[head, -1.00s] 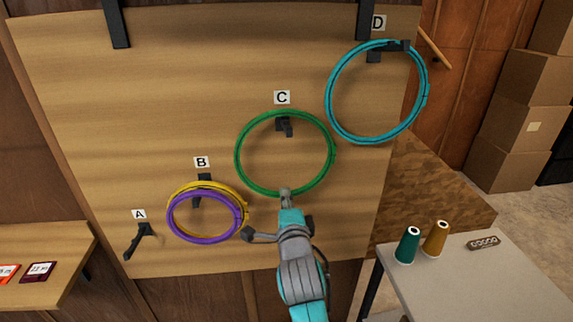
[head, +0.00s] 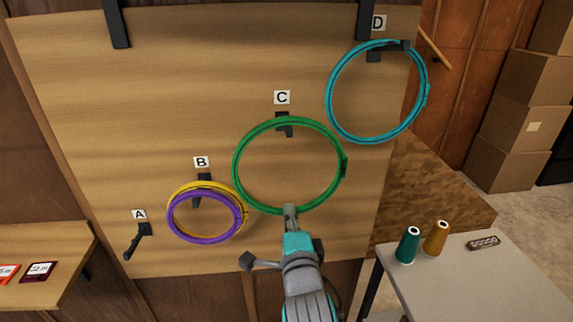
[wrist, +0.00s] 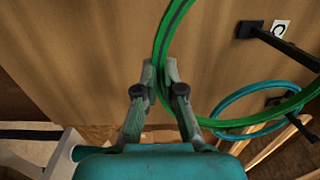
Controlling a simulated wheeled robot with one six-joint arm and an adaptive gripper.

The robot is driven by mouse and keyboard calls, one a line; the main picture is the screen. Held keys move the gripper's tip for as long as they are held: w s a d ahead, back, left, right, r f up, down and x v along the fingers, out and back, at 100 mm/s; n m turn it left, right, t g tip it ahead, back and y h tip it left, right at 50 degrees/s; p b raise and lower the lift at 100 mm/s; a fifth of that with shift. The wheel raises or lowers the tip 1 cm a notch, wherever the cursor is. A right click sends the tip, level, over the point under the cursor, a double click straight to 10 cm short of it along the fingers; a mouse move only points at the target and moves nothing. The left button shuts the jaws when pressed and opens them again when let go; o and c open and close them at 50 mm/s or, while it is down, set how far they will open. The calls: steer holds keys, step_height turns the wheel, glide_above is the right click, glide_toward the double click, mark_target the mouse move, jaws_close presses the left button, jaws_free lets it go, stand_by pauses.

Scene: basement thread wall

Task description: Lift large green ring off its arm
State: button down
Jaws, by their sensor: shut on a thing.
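The large green ring (head: 236,184) is in front of the board at the arm marked C (head: 285,130). Its top crosses that arm in the head view; I cannot tell whether it still encircles the arm. My gripper (head: 290,211) is shut on the ring's lower edge. In the wrist view the green ring (wrist: 171,28) runs between the fingertips of my gripper (wrist: 158,68). Arm C (wrist: 275,42) sticks out from the board there, its tip beyond the picture.
A yellow ring (head: 181,190) and a purple ring (head: 205,240) hang at arm B. A teal ring (head: 329,100) hangs at arm D. Arm A (head: 136,241) is bare. Two thread spools (head: 408,245) stand on a grey table (head: 470,290) at right.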

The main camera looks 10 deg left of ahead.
steer(key=r+v, duration=0.1)
steer(key=v, duration=0.5)
steer(key=shift+s, duration=0.2)
